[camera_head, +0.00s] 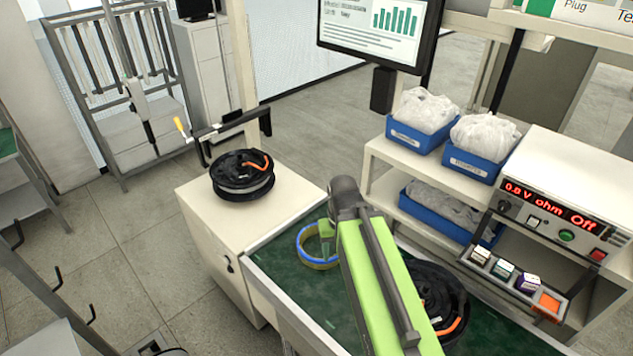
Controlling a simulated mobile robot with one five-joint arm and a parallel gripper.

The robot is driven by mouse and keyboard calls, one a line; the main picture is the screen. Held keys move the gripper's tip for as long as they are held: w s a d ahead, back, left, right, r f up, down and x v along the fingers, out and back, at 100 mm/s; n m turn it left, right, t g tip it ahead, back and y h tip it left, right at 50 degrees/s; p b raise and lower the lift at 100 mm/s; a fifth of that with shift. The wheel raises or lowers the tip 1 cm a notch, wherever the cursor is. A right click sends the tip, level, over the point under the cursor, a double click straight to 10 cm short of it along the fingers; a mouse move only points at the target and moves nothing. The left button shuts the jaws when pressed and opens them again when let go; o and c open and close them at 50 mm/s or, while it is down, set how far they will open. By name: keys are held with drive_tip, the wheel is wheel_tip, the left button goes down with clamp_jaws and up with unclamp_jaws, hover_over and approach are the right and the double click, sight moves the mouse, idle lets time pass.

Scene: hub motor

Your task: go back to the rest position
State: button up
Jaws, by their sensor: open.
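My green arm (372,290) reaches up from the bottom edge over the green-topped workbench (285,262). It ends in view at a dark grey joint (346,198). A small light green part (326,229) shows just below and left of that joint. My gripper's fingertips cannot be made out; the arm hides what is behind it. A blue and yellow ring (305,257) lies on the bench left of the arm, partly covered by it. A black hub part with orange cable (455,290) lies on the bench right of the arm, partly hidden.
Another black hub part (243,178) sits on the white cabinet (205,232) at left. Blue bins (418,141) with bagged items stand on the right shelf. A monitor (372,28) hangs above. Floor shows at left.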

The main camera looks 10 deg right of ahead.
wheel_tip(320, 180, down, 13)
drive_tip(key=b, duration=1.2)
drive_tip(key=shift+f, duration=0.15)
